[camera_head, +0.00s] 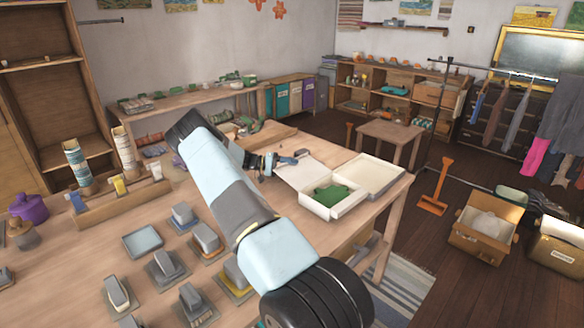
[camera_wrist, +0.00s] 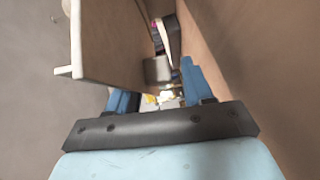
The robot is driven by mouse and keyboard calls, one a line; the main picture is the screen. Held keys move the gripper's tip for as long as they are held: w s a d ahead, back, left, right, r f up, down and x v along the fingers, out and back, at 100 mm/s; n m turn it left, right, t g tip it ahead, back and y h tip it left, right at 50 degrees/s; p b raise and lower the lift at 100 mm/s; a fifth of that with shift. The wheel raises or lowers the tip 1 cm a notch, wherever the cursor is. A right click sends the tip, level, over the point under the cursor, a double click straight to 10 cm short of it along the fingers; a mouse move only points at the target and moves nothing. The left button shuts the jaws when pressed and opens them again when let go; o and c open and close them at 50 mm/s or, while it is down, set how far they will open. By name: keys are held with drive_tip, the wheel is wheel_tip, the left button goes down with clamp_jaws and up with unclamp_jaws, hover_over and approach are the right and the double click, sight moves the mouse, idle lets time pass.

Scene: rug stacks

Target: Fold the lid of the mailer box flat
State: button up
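The mailer box (camera_head: 331,211) sits open on the wooden table near its right corner, with a green item (camera_head: 332,194) inside. A pale shallow panel (camera_head: 373,176), apparently the lid, spreads open on the box's right side. A whitish flap (camera_head: 296,177) shows on its left. My gripper (camera_head: 268,163) is just left of the box, partly hidden behind my arm. In the wrist view its blue fingers (camera_wrist: 158,93) stand apart, with no clear object gripped.
Several grey blocks on pads (camera_head: 206,237) cover the near table. A wooden rack with rolls (camera_head: 120,193) is at left. The floor right of the table holds an open carton (camera_head: 484,229).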

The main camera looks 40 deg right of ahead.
clamp_jaws()
